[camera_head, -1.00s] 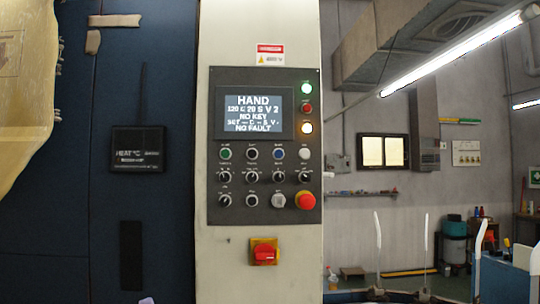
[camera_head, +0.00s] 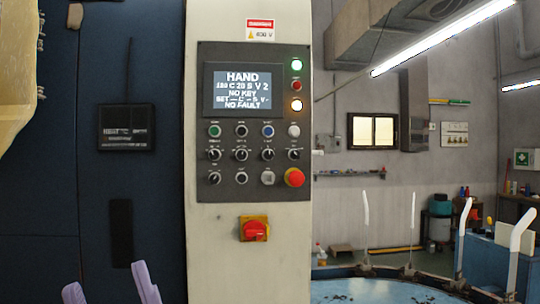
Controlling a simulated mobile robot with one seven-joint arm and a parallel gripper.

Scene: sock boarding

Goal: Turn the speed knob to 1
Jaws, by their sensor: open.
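The control panel (camera_head: 256,195) is a dark plate on a cream column. Its lit screen (camera_head: 242,90) reads HAND, then a line that seems to end in V 2, NO KEY and NO FAULT. Below it several small black knobs with white marks sit in a row, such as the left one (camera_head: 214,154) and the right one (camera_head: 294,154). Another knob (camera_head: 215,178) is lower left. Labels are too small to tell which is the speed knob. My gripper (camera_head: 108,277) shows two lavender fingers at the bottom left, apart and empty, below and left of the panel.
A red mushroom button (camera_head: 294,178) sits at the panel's lower right, close to the knobs. A red rotary switch (camera_head: 253,229) on yellow is below the panel. A blue round table (camera_head: 385,290) with upright white forms (camera_head: 413,225) stands at right.

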